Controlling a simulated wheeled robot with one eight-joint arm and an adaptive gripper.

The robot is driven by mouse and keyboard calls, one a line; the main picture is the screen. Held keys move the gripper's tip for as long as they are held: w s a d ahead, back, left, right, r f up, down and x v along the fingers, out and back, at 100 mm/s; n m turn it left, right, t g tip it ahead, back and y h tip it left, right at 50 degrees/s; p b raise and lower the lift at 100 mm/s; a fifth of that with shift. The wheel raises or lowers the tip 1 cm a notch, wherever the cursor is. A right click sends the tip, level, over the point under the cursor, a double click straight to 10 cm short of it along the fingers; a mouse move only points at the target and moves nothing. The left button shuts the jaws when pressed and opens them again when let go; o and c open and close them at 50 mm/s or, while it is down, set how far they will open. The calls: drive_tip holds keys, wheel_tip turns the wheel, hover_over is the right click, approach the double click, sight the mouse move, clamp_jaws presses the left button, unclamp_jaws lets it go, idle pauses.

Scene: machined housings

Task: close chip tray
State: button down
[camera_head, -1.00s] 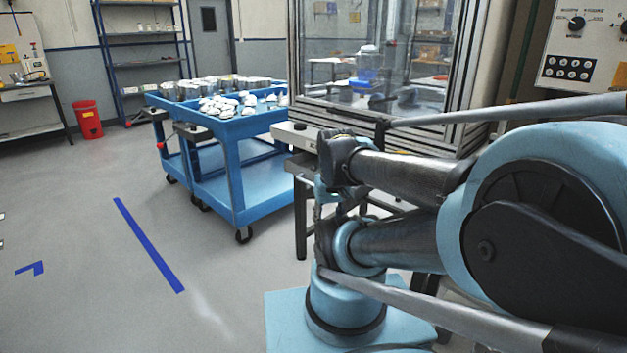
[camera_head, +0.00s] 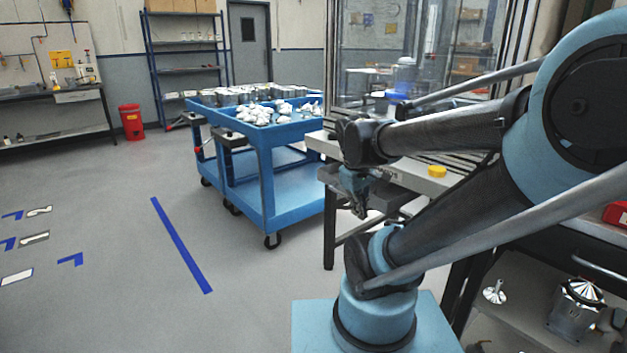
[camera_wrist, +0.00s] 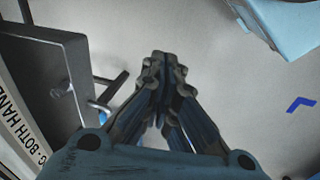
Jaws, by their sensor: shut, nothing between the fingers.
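A dark grey tray (camera_head: 392,196) sticks out below the machine's front ledge in the head view, partly hidden by my arm. I take it to be the chip tray. In the wrist view a dark grey box-like part (camera_wrist: 45,62) with a small handle on its face fills the left side and looks like the same tray.
A blue cart (camera_head: 270,180) with white parts on top stands left of the machine. A yellow button (camera_head: 437,171) sits on the machine's ledge (camera_head: 405,168). Metal parts (camera_head: 577,310) lie on a lower shelf at right. Floor around the blue tape line (camera_head: 180,245) is clear.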

drive_tip(key=w+a+r+n+t+h, duration=0.2)
drive_tip(key=w+a+n+h, duration=0.1)
drive_tip(key=w+a+n, duration=0.85)
drive_tip(key=w+a+r+n+t+h, duration=0.1)
drive_tip(key=w+a+n+h, duration=0.2)
drive_tip(key=w+a+n, duration=0.8)
drive_tip(key=w+d+f+m, duration=0.3)
drive_tip(key=w+d+f, duration=0.4)
drive_tip(key=w+d, duration=0.2)
drive_tip(key=shift+d, duration=1.15)
drive_tip(key=shift+m, duration=0.25)
